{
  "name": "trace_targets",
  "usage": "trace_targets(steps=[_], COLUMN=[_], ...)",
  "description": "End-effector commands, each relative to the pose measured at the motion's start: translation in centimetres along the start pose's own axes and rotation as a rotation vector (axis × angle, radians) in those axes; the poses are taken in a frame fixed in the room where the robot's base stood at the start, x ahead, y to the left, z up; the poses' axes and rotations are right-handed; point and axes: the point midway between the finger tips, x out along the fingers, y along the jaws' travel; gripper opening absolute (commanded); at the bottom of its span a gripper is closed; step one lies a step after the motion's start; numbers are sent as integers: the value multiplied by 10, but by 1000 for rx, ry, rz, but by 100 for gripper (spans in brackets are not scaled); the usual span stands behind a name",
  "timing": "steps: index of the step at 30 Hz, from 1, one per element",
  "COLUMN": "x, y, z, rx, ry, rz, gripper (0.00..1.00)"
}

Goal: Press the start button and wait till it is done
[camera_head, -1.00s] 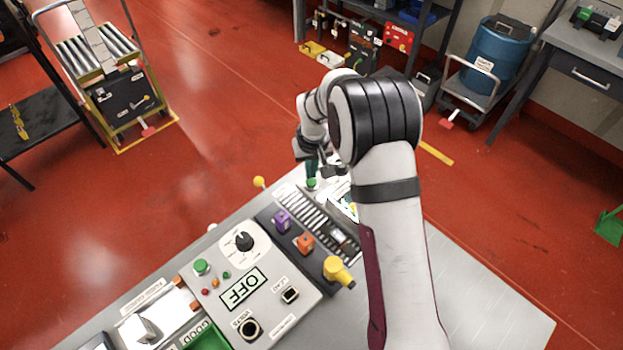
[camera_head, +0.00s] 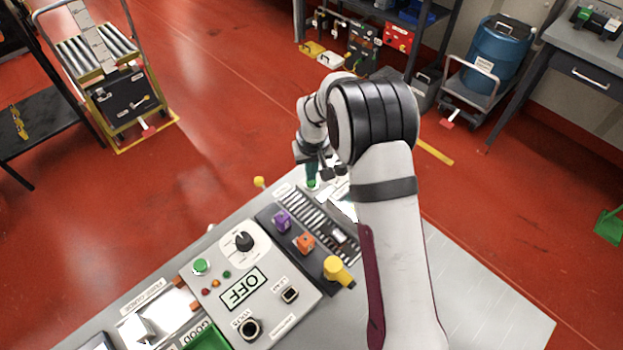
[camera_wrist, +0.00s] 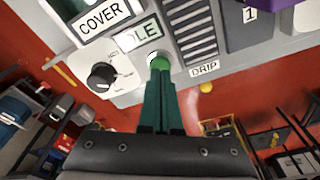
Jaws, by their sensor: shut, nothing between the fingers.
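My gripper (camera_wrist: 157,82) is shut and empty, its green fingers pointing down at a green button (camera_wrist: 160,62) in the wrist view. The fingertips overlap the button's near edge there; I cannot tell whether they press it. The same button (camera_head: 311,184) shows small under my gripper (camera_head: 311,178) in the head view. A black knob (camera_wrist: 103,75) sits left of the button.
Another panel with a green button (camera_head: 201,266), a knob (camera_head: 243,241) and an "OFF" display (camera_head: 242,289) stands nearer. A slotted strip (camera_head: 315,225), purple block (camera_head: 281,221), orange block (camera_head: 305,243) and yellow piece (camera_head: 336,270) lie between. A "COVER" label (camera_wrist: 102,17) shows in the wrist view.

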Motion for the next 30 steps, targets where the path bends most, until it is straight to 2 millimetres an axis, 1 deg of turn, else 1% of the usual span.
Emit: trace_targets(steps=[22, 25, 30], x=[14, 7, -12], y=[0, 0, 0], z=[2, 1, -2], rx=[0, 0, -1], ry=[0, 2, 2], rz=[0, 0, 1], gripper=[0, 0, 0])
